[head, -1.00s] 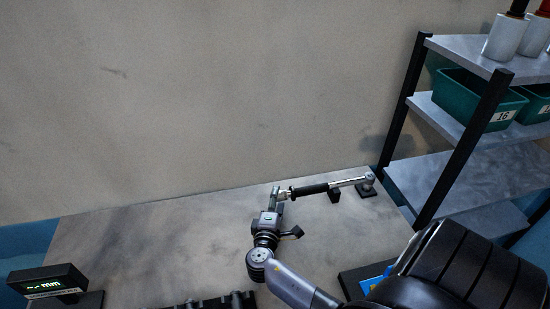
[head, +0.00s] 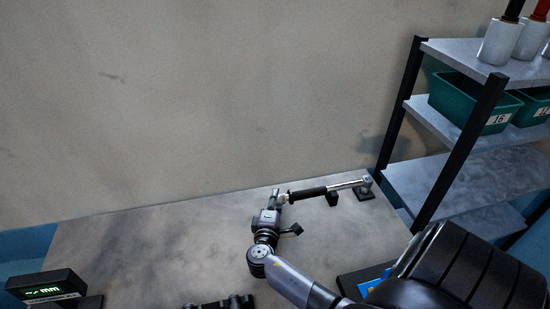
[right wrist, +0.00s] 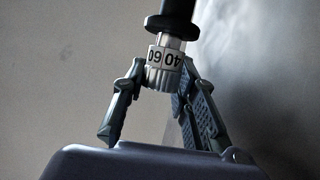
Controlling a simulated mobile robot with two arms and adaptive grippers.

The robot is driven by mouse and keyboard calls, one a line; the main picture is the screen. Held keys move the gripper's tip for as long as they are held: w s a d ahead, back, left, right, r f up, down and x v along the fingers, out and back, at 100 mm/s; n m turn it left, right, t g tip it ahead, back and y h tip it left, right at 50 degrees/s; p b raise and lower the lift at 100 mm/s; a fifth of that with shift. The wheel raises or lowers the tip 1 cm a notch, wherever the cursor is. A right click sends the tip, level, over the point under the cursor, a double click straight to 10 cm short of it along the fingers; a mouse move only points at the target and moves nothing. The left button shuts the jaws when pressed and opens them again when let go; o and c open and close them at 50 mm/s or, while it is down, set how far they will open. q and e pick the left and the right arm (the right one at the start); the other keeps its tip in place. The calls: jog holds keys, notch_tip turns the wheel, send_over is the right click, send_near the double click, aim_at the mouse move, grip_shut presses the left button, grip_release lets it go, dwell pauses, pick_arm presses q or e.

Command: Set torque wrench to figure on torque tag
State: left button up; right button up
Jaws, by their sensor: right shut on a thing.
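The torque wrench has a black grip (head: 308,192), which also shows at the top of the right wrist view (right wrist: 177,12), and a chrome shaft (head: 348,185). It lies level above the bench with its head at the right, on small black supports. My right gripper (head: 277,197) is at the grip's left end. In the right wrist view its fingers close around a pale numbered ring (right wrist: 163,68) at the grip's end. The ring's figures look like 40 and 60, turned over. No torque tag can be made out. My left gripper is not in view.
A black display box (head: 45,288) with green characters stands at the bench's left. A metal shelf (head: 450,125) with green bins (head: 468,102) stands at the right. A wall (head: 200,100) rises behind.

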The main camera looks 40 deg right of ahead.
grip_shut()
jog(key=shift+r+p, duration=0.15)
jog(key=shift+p, duration=0.35)
jog(key=n+g+y+p, duration=0.1)
jog(key=g+y+p, duration=0.2)
jog(key=p, duration=0.3)
jog(key=shift+r+p, duration=0.15)
jog(key=shift+p, duration=0.25)
jog(key=shift+g, duration=0.3)
jog(key=g+y, duration=0.1)
jog(key=n+g+y, duration=0.1)
jog(key=shift+w+f+g+p, duration=0.1)
jog(key=shift+f+g+p, duration=0.15)
jog(key=shift+g+p, duration=0.15)
jog(key=n+g+y, duration=0.1)
jog(key=g+y, duration=0.2)
jog(key=g, duration=0.1)
jog(key=shift+f+n+g+y+b, duration=0.15)
jog(key=shift+n+g+y+b, duration=0.35)
jog(key=shift+g, duration=0.7)
jog(key=shift+g+y+b, duration=0.7)
jog(key=shift+g+b, duration=0.3)
jog(key=shift+g, duration=0.1)
jog(key=shift+s, duration=0.2)
